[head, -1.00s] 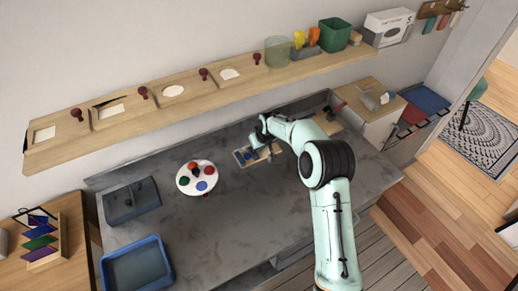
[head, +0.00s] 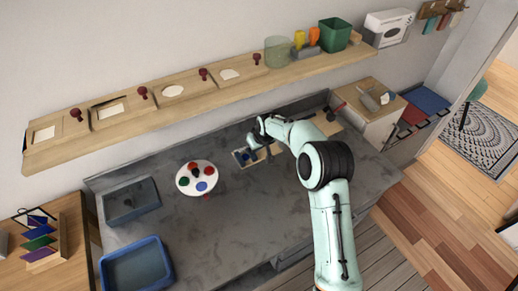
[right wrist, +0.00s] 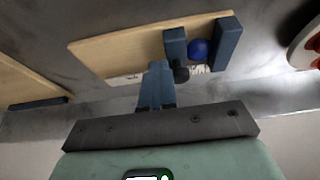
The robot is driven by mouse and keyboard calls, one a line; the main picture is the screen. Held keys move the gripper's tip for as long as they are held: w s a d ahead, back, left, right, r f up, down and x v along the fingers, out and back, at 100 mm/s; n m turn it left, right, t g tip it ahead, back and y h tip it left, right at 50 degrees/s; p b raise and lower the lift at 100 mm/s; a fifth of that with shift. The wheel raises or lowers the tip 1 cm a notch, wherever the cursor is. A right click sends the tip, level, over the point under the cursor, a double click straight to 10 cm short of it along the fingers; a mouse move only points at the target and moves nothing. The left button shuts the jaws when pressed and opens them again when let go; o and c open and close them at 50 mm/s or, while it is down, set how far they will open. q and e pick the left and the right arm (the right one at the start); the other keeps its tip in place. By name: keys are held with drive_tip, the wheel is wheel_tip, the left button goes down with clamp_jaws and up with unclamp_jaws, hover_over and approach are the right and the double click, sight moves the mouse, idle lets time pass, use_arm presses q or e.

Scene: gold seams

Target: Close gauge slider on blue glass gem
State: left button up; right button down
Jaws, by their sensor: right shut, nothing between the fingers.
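The gauge (head: 262,155) is a flat wooden board on the grey worktop, in front of my right gripper in the head view. In the right wrist view its board (right wrist: 120,47) carries two blue-grey jaw blocks, the left one (right wrist: 175,44) with a dark knob beneath it. The blue glass gem (right wrist: 198,50) sits between the two blocks, close to the left block, with a narrow gap to the right one (right wrist: 226,44). My right gripper (right wrist: 160,70) is shut and empty, its tips just left of the left block and knob; contact cannot be told. My left gripper is out of view.
A round white plate (head: 197,168) with several coloured gems stands left of the gauge. A dark tray (head: 131,200) and a blue tray (head: 137,265) lie farther left. A wooden shelf (head: 215,95) runs above the worktop. The front middle of the worktop is clear.

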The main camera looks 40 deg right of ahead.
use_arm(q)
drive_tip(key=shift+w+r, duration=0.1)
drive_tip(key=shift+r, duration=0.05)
use_arm(e)
drive_tip(key=shift+d, duration=0.5)
drive_tip(key=shift+r, duration=0.1)
use_arm(q)
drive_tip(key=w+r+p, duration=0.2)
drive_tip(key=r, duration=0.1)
drive_tip(key=shift+p, duration=0.3)
use_arm(e)
wheel_tip(320, 180, up, 6)
drive_tip(key=shift+f, duration=0.1)
drive_tip(key=shift+s+f, duration=0.1)
idle(0.3)
